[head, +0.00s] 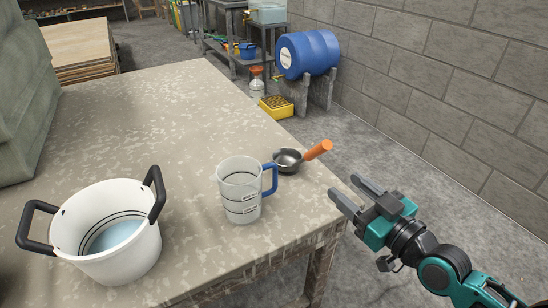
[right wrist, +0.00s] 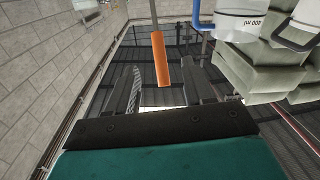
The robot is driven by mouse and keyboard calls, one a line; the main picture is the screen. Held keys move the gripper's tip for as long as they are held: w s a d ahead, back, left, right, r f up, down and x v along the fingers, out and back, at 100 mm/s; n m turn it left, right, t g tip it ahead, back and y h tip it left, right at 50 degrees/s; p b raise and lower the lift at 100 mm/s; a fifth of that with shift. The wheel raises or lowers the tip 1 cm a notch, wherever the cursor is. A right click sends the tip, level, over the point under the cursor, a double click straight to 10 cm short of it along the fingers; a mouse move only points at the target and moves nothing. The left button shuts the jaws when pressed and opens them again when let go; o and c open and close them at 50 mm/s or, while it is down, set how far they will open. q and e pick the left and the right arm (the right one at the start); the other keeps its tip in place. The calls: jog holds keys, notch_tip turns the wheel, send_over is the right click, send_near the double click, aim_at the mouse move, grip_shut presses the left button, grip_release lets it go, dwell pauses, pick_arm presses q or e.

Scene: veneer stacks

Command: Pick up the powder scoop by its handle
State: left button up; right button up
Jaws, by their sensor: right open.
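The powder scoop has a dark metal bowl (head: 287,160) lying on the table near its right edge. Its orange handle (head: 318,150) points up and to the right, out past the edge. In the right wrist view the orange handle (right wrist: 160,60) stands ahead, lined up between my two fingers. My right gripper (head: 344,187) is open and empty, beyond the table's right edge, below and right of the handle in the head view and apart from it. My left gripper is not in view.
A clear measuring jug (head: 240,190) with a blue handle stands just left of the scoop. A white bucket (head: 115,245) with black handles stands at the front left of the table (head: 150,120). A blue drum (head: 308,53) stands beyond, by the block wall.

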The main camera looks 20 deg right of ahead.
aim_at(311, 155)
jog(key=shift+w+a+b, duration=0.1)
jog(key=shift+w+a, duration=0.15)
jog(key=shift+w, duration=1.85)
jog(key=shift+w+a+b, duration=0.15)
jog(key=shift+w+a, duration=0.05)
jog(key=shift+w, duration=1.95)
jog(key=shift+w+a+b, duration=0.1)
jog(key=shift+w+a, duration=0.15)
jog(key=shift+w, duration=1.85)
jog(key=shift+c, duration=0.3)
grip_shut()
